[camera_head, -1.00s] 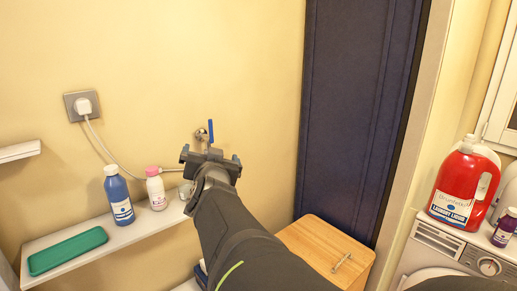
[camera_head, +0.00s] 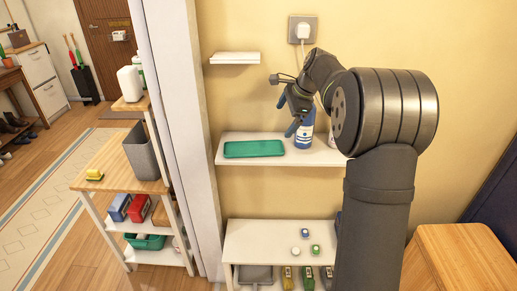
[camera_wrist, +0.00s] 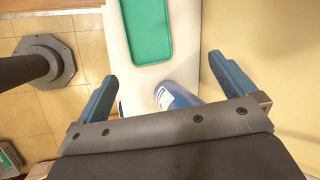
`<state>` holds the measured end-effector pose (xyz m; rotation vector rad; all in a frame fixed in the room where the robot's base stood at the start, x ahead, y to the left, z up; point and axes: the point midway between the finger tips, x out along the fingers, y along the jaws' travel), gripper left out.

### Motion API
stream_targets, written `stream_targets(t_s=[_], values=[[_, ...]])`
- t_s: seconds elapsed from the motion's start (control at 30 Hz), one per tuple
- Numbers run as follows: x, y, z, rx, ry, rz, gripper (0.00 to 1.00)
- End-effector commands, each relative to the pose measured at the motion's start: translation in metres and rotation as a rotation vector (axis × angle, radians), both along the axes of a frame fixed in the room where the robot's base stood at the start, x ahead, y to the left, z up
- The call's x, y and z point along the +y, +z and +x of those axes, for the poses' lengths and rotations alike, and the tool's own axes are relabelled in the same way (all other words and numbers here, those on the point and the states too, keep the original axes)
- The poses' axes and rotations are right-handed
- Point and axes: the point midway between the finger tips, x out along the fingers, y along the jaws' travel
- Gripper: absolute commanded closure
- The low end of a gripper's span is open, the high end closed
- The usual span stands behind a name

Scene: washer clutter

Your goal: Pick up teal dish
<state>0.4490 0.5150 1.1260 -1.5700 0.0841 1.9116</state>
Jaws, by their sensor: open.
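The teal dish (camera_head: 254,149) is a shallow rectangular tray lying flat on the left part of a white wall shelf (camera_head: 222,160). In the wrist view the teal dish (camera_wrist: 148,30) shows at the top, cut off by the frame edge. My gripper (camera_head: 290,116) is open, above the shelf and to the right of the dish, in front of the blue bottle (camera_head: 305,134). In the wrist view its two blue fingers are spread wide, and my gripper (camera_wrist: 163,80) is apart from the dish. Nothing is seen held between the fingers.
The blue bottle stands on the shelf to the right of the dish; it shows between the fingers in the wrist view (camera_wrist: 176,97). A small white shelf (camera_head: 235,58) is above the dish. A lower white shelf (camera_head: 262,238) holds small items. A white wall edge (camera_head: 180,110) is at left.

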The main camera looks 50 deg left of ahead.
Motion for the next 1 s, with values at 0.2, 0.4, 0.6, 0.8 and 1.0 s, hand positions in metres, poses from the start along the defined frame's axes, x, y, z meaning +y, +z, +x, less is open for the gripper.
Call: stream_targets(t_s=[0.2,0.4,0.6,0.8,1.0], values=[[0.046,-0.031,-0.027,0.207,-0.055,-0.154,0.0],[0.059,-0.042,-0.04,0.277,-0.085,-0.226,0.0],[0.064,-0.06,-0.045,0.284,-0.089,-0.234,0.0],[0.069,-0.084,-0.051,0.284,-0.088,-0.234,0.0],[0.075,-0.109,-0.057,0.283,-0.088,-0.233,0.0]])
